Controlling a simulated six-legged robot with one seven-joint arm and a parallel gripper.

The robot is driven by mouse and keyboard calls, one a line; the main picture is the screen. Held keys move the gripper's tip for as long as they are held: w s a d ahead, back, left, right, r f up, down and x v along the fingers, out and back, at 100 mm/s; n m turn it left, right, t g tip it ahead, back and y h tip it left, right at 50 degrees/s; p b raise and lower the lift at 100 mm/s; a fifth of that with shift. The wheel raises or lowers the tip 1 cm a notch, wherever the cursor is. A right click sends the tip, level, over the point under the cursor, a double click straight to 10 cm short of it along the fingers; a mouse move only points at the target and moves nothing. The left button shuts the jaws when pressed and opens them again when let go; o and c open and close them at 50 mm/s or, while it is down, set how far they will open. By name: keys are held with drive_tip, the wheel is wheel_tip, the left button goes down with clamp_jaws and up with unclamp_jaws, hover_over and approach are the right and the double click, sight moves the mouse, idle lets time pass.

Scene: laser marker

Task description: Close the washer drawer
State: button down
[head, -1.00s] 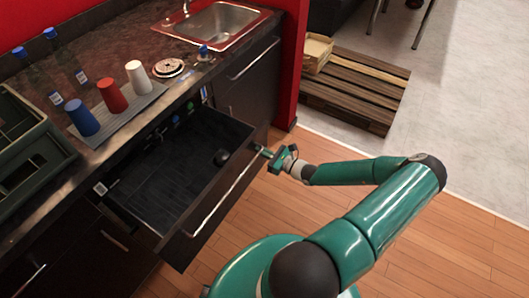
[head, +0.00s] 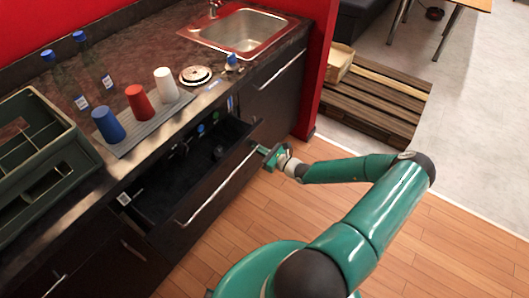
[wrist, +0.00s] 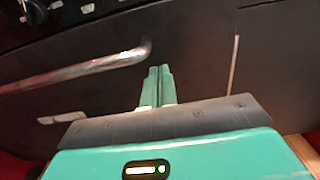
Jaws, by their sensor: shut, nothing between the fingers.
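The dark drawer (head: 222,188) under the counter is partly open in the head view, with a long metal handle (head: 215,189) along its front. Inside it is dark, with a small dark round object (head: 219,153) near its right end. My gripper (head: 266,152) is at the right end of the drawer front, beside the handle. In the wrist view my gripper (wrist: 157,72) has its two fingers together with nothing between them. They point at the dark front panel, just right of the handle's end (wrist: 143,50). I cannot tell whether the fingertips touch the panel.
On the counter stand blue (head: 108,125), red (head: 137,102) and white (head: 165,84) cups on a grey mat, a green crate (head: 40,160) and a sink (head: 243,32). A red wall end (head: 313,80) and a wooden pallet (head: 375,100) are at right. The wooden floor (head: 440,240) is clear.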

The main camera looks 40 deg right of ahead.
drive_tip(key=x, duration=1.4)
drive_tip(key=shift+r, duration=0.15)
drive_tip(key=shift+d, duration=0.1)
